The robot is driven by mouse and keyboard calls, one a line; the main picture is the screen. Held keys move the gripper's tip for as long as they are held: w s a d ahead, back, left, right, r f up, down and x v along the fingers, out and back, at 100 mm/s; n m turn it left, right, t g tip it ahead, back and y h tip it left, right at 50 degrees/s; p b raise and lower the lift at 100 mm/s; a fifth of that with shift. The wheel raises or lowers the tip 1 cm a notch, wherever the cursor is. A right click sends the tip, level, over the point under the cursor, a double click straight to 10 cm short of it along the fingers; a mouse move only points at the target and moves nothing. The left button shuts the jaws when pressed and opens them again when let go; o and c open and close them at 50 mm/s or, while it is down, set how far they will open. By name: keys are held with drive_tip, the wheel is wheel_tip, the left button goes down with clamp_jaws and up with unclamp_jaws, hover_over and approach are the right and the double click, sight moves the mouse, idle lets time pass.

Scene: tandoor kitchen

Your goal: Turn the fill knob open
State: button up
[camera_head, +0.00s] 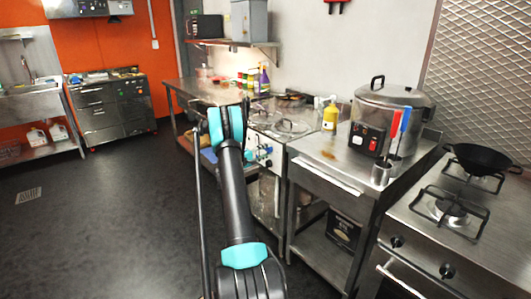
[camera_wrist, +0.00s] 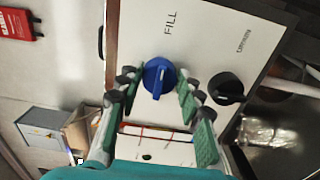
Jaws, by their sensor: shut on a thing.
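The fill knob (camera_wrist: 158,76) is a round blue knob on a white panel (camera_wrist: 205,50), below the printed word FILL in the wrist view. Its raised ridge runs roughly up and down in that picture, slightly tilted. My gripper (camera_wrist: 160,88) has its green-padded fingers on either side of the knob and is shut on it. In the head view, the turquoise end of my arm (camera_head: 226,124) is in front of the steel unit with the white knob panel (camera_head: 256,152). My fingertips and the fill knob cannot be made out there.
A black knob (camera_wrist: 226,88) marked DRAIN sits close to the right finger. A steel counter (camera_head: 325,172) with a large pot (camera_head: 395,98) and a yellow bottle (camera_head: 330,115) stands to the right. Open dark floor (camera_head: 110,215) lies to the left.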

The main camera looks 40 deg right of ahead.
drive_tip(key=o, duration=1.1)
drive_tip(key=shift+o, duration=0.2)
drive_tip(key=shift+a, duration=0.15)
drive_tip(key=s+a, duration=0.1)
drive_tip(key=a, duration=1)
drive_tip(key=shift+a, duration=0.35)
drive_tip(key=shift+a, duration=0.1)
